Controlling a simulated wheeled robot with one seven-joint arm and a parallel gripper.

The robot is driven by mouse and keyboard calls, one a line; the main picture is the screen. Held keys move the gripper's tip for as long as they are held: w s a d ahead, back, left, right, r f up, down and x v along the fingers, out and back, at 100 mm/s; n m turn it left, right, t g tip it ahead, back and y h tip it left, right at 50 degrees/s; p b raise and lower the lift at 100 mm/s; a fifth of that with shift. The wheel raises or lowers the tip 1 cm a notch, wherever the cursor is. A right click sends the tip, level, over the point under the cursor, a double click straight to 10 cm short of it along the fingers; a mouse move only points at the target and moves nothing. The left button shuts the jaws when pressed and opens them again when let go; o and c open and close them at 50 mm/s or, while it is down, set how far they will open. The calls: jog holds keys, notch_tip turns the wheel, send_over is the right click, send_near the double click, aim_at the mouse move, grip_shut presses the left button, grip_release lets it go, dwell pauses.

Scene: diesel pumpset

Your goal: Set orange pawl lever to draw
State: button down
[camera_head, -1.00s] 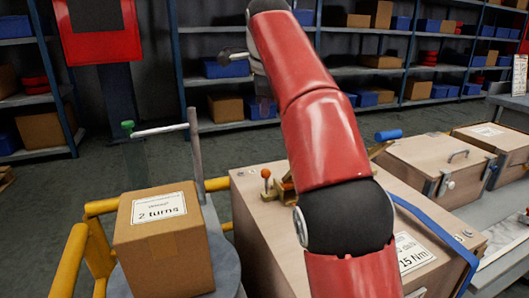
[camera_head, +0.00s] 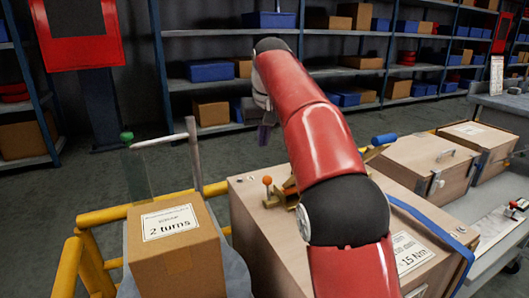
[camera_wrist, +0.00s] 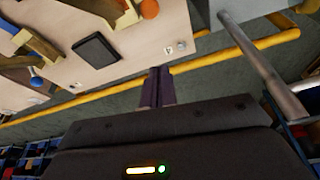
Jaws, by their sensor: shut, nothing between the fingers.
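The orange pawl lever's ball knob (camera_head: 267,181) stands on a short stem at the left end of brass-coloured parts on top of a wooden crate (camera_head: 255,222). In the wrist view the orange knob (camera_wrist: 149,8) is at the top edge, partly cut off, beside a brass-coloured block. My gripper (camera_head: 265,136) hangs from the far end of my red arm, above and beyond the crate, apart from the lever. In the wrist view the fingers (camera_wrist: 158,72) are together and empty, just off the crate's edge. My arm hides part of the brass parts.
A cardboard box labelled "2 turns" (camera_head: 173,250) stands front left, near a crank with a green knob (camera_head: 127,136). A yellow rail (camera_head: 110,213) runs beside the crate. A blue handle (camera_head: 387,138) sticks up right of my arm. The wrist view shows a dark plate (camera_wrist: 95,50).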

aim_at(271, 181)
jog(key=b+x, duration=0.2)
jog(key=x, duration=0.7)
jog(key=shift+s, duration=0.15)
jog(key=s, duration=0.1)
jog(key=s+b, duration=0.1)
jog(key=s, duration=0.1)
jog(key=shift+d, duration=0.35)
jog(key=shift+s+d, duration=0.15)
jog(key=shift+s, duration=0.25)
jog(key=shift+b, duration=0.5)
jog(key=shift+s+d+f+t+b, duration=0.2)
jog(key=shift+s+t+b, duration=0.2)
jog(key=shift+b, duration=0.85)
jog(key=shift+s+d+r+y, duration=0.3)
jog(key=shift+s+r, duration=0.35)
jog(key=shift+s, duration=0.2)
jog(key=shift+s+d+f, duration=0.1)
jog(key=shift+s+d, duration=0.05)
jog(key=shift+s, duration=0.15)
